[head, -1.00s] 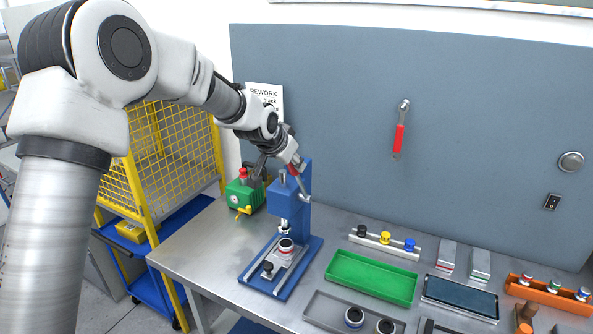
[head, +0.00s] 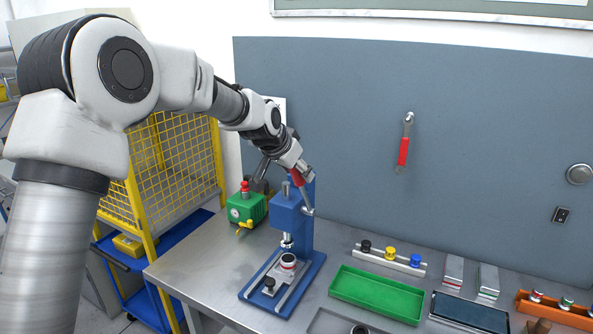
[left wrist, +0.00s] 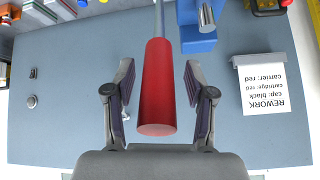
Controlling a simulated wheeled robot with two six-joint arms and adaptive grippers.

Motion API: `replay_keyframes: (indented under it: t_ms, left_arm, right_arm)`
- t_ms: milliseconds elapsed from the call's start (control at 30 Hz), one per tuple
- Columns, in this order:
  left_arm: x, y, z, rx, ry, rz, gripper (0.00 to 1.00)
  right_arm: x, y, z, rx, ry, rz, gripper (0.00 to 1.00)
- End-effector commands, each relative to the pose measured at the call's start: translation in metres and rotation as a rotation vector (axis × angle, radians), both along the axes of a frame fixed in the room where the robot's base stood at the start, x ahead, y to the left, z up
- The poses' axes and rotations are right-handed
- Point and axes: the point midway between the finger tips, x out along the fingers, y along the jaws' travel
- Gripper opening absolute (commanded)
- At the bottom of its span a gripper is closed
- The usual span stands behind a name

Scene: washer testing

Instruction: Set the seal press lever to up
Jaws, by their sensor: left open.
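The blue seal press (head: 287,215) stands on the bench. Its lever has a grey rod and a red handle (head: 298,175). The rod slopes up and to the left from its pivot on the press's right side, with the handle at the upper end. My left gripper (head: 292,168) is at the handle, its fingers partly hidden in the head view. In the left wrist view, the red handle (left wrist: 157,90) lies between the two open fingers of my left gripper (left wrist: 158,75), with a visible gap on each side. My right gripper is not in view.
A green box with a red knob (head: 246,208) stands left of the press. A green tray (head: 375,296) and a rack of coloured knobs (head: 390,259) are to the right. A grey wall panel (head: 340,110) with a hanging red-handled tool (head: 404,145) is behind.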

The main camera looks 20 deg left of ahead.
Motion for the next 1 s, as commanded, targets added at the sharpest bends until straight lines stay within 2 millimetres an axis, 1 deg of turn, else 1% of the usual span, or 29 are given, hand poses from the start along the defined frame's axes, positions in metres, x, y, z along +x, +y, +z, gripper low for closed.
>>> replay_keyframes:
  t_ms: [67, 167, 267, 400, 500, 600, 733, 1000]
  left_arm:
    - [-0.001, 0.000, 0.002, 0.000, 0.000, 0.000, 0.55]
    - [-0.008, 0.001, 0.011, -0.001, -0.001, -0.001, 0.55]
    - [-0.022, 0.003, 0.028, -0.001, -0.004, 0.000, 0.55]
    - [-0.046, 0.005, 0.056, -0.001, -0.004, 0.000, 0.55]
    - [-0.061, 0.007, 0.073, -0.001, -0.003, 0.000, 0.55]
    - [-0.072, 0.009, 0.085, -0.001, -0.003, 0.000, 0.55]
    - [-0.077, 0.009, 0.091, -0.001, 0.000, 0.001, 0.55]
    - [-0.077, 0.009, 0.091, -0.001, 0.000, 0.001, 0.55]
  right_arm:
    - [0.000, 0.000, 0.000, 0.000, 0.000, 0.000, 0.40]
    - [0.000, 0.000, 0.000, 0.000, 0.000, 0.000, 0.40]
    - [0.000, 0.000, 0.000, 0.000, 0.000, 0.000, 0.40]
    - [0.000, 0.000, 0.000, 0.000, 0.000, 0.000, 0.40]
    - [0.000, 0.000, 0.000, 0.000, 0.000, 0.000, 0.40]
    - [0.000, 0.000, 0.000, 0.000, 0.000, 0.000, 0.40]
    - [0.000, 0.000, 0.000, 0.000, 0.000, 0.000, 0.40]
    - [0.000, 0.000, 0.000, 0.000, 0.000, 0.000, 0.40]
